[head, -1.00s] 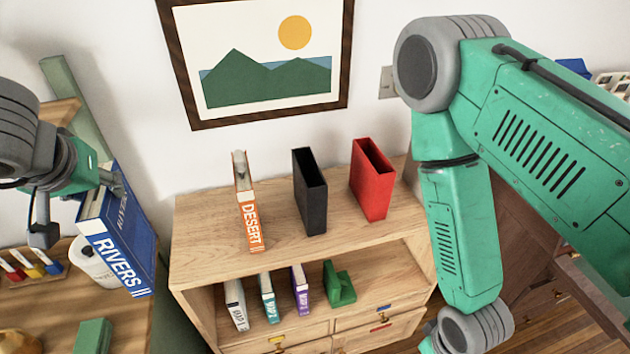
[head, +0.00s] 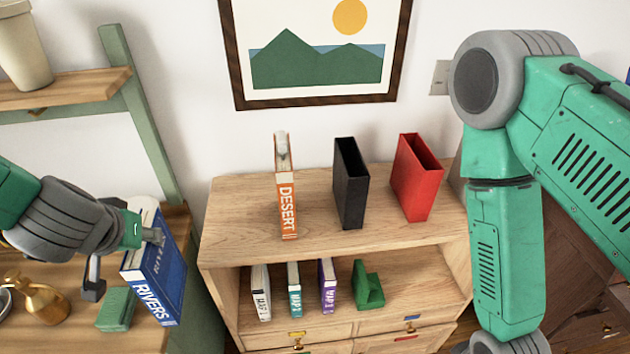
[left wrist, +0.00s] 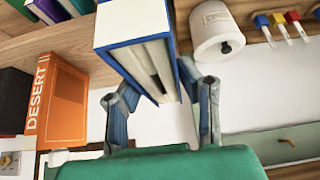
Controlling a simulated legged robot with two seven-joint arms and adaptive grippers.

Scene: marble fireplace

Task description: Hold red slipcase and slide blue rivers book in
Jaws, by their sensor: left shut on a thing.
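The blue Rivers book (head: 158,265) is held in my left gripper (head: 128,250) at the left of the head view, its spine facing forward and tilted. In the left wrist view the book (left wrist: 140,30) is between the two fingers (left wrist: 160,105), with its page edges showing. The red slipcase (head: 415,180) stands upright on the right of the cabinet top, its opening upward. It is well to the right of the book and apart from it. My right gripper is not visible; only my right arm shows at the right.
A black slipcase (head: 350,185) and the orange Desert book (head: 286,190) stand on the cabinet top (head: 235,215), left of the red slipcase. Several thin books and a green bookend (head: 367,287) are on the shelf below. A brass vessel (head: 45,300) and green box (head: 116,310) are at left.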

